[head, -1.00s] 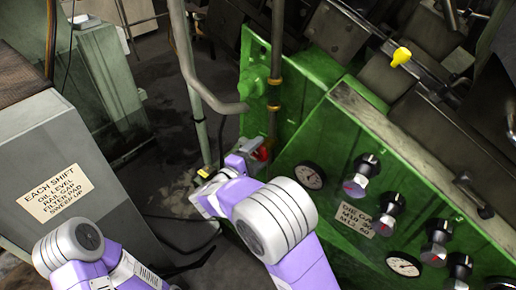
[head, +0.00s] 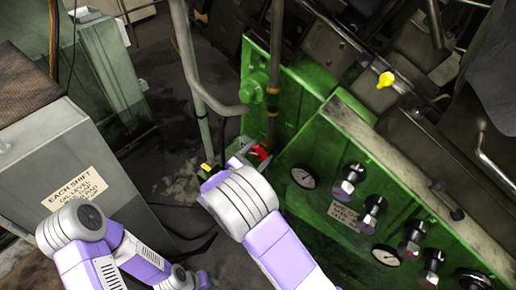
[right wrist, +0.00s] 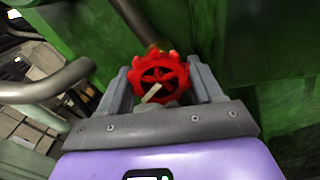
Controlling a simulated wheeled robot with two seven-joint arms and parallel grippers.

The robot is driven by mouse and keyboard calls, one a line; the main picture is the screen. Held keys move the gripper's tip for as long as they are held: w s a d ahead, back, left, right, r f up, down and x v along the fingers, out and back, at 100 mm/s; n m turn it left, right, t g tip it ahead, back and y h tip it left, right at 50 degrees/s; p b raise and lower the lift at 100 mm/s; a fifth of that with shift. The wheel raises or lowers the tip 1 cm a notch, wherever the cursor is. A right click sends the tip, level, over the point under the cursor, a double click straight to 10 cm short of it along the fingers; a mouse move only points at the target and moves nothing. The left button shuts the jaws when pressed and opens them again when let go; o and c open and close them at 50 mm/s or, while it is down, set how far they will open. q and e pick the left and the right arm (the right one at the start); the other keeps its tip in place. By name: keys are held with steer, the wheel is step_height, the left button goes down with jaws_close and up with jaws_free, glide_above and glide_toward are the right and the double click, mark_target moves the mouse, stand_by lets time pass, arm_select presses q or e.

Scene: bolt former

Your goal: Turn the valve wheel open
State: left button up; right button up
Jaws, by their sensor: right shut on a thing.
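The valve wheel is small, red and scalloped, with several spokes. It shows in the right wrist view (right wrist: 160,77), between the two grey fingers of my right gripper (right wrist: 158,80), which are shut on its rim. In the head view the red wheel (head: 259,152) is partly covered by my right gripper (head: 248,153), beside the green machine's front. A pale strip lies across the wheel's hub in the wrist view. My left arm shows at the lower left of the head view, but I cannot make out its fingertips.
The green machine panel (head: 290,215) with dials and knobs stands right of the wheel. A bent grey pipe (head: 222,104) and a vertical pipe (head: 275,60) run close behind it. A grey cabinet (head: 40,150) with a sign (head: 75,188) stands at left. Dark floor lies between.

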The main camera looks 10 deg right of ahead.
steer(key=shift+n+p, duration=0.75)
steer(key=shift+n, duration=0.35)
steer(key=o, duration=0.7)
